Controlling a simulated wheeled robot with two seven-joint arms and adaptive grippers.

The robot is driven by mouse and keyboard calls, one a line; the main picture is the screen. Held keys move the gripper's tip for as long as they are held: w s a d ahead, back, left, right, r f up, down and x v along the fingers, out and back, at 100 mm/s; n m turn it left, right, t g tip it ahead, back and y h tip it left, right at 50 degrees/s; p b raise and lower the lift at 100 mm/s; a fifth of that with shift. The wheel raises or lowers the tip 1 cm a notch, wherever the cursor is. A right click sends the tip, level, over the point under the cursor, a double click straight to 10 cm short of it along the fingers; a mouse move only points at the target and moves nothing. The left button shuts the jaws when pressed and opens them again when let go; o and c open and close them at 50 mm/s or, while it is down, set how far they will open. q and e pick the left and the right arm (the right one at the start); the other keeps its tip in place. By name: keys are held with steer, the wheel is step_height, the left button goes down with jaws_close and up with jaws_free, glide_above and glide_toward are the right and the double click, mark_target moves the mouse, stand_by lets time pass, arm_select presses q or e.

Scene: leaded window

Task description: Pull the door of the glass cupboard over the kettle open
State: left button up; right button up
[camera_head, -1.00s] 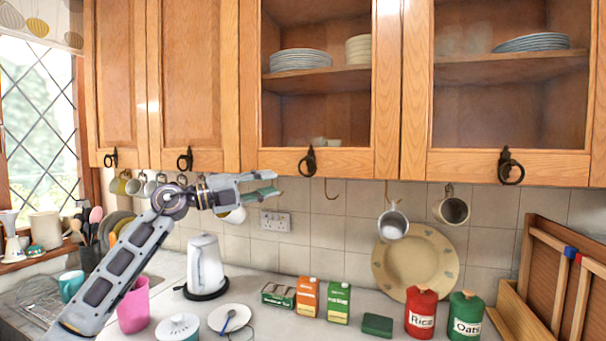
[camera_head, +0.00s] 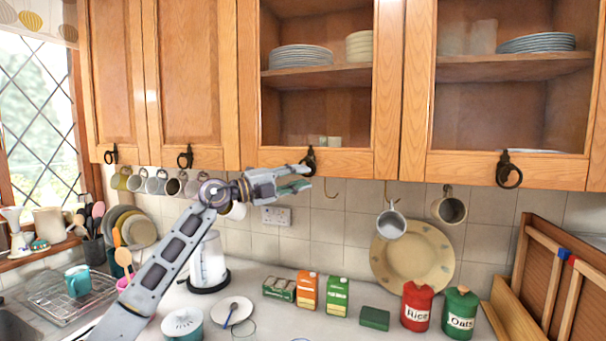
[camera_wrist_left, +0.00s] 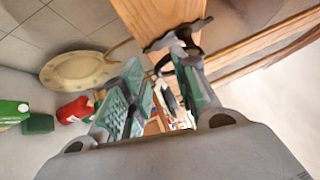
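The glass cupboard door (camera_head: 348,163) above and to the right of the white kettle (camera_head: 212,268) looks shut, with plates and bowls behind its glass. Its dark ring handle (camera_head: 309,153) hangs on the lower frame. My left gripper (camera_head: 308,179) is at this handle, just under the door's bottom edge, and hides the lower part of the ring. In the left wrist view my left gripper (camera_wrist_left: 162,100) has its fingers apart. The dark handle (camera_wrist_left: 178,42) shows there by the right finger and partly between the fingers; I cannot tell if they touch. My right gripper is out of view.
A second glass door (camera_head: 510,168) with its own ring handle is to the right. Mugs hang under the cupboards, including a grey one (camera_head: 391,222) right of my gripper. Cartons, a rice tin (camera_head: 416,308) and an oats tin (camera_head: 460,314) stand on the counter below.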

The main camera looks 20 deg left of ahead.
arm_select(q)
steer(key=shift+w+d+r, duration=0.1)
steer(key=shift+w+d, duration=0.35)
steer(key=shift+d, duration=0.05)
jaws_close()
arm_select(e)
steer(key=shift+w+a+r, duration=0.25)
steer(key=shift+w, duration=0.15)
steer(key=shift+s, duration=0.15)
